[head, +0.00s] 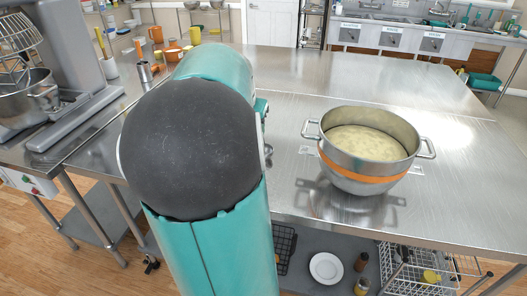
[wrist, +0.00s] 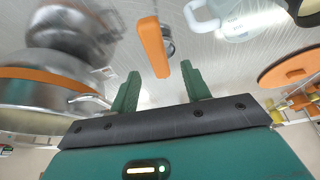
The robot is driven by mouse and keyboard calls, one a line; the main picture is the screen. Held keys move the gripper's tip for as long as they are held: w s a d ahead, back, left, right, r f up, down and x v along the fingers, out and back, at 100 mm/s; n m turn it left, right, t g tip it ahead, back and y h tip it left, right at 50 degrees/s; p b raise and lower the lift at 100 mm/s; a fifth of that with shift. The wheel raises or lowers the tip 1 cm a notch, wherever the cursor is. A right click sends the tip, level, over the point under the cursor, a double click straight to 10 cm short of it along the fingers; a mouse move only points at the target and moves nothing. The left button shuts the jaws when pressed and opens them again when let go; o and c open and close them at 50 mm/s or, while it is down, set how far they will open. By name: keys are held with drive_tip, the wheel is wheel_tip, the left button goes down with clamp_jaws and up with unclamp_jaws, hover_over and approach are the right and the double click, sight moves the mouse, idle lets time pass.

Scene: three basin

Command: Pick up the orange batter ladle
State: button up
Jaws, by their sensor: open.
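The orange batter ladle (wrist: 153,46) shows in the wrist view by its long orange handle, with a small metal part beside its upper end. The near end of the handle lies between the two green fingertips of my gripper (wrist: 160,72). My gripper is open, with a gap on both sides of the handle. Whether the handle is fully at finger depth I cannot tell. In the head view, my arm hides both the ladle and the gripper.
A metal bowl (head: 364,165) with an orange band and pale batter stands on the steel table (head: 290,80), right of my arm. A stand mixer (head: 75,75) is at the left. Orange cups (head: 156,34) stand at the back. An orange disc (wrist: 292,70) shows at the wrist view's right.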

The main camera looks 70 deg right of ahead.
drive_tip(key=x, duration=0.5)
clamp_jaws()
drive_tip(key=shift+r, duration=0.1)
